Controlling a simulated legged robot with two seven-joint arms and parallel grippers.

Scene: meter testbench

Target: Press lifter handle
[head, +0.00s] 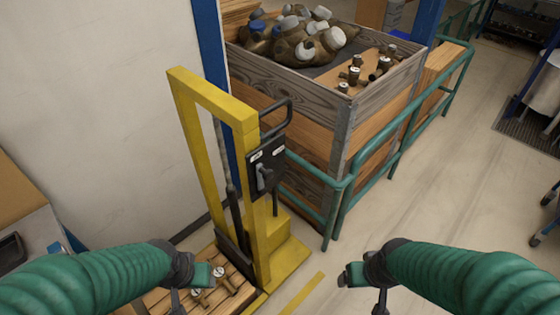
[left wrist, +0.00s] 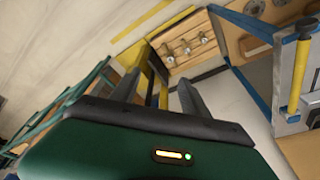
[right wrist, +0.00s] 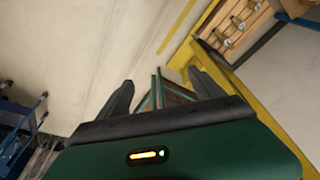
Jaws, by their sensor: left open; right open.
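The yellow lifter (head: 255,205) stands upright left of the middle in the head view. A dark control box with a small grey lever handle (head: 264,176) is on its post, and a black bar handle (head: 282,119) sticks out above it. My left gripper (head: 205,280) is open and empty, in front of the lifter and over its wooden platform. My right gripper (head: 350,276) is open and empty, to the right of the lifter base, apart from the lever. In the left wrist view the fingers (left wrist: 155,90) are spread. The right wrist view also shows spread fingers (right wrist: 160,95).
A wooden crate (head: 345,135) with meters and fittings stands behind the lifter, with a green rail (head: 345,185) around it. A wooden platform (head: 235,290) with several brass fittings lies low at the lifter's front.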

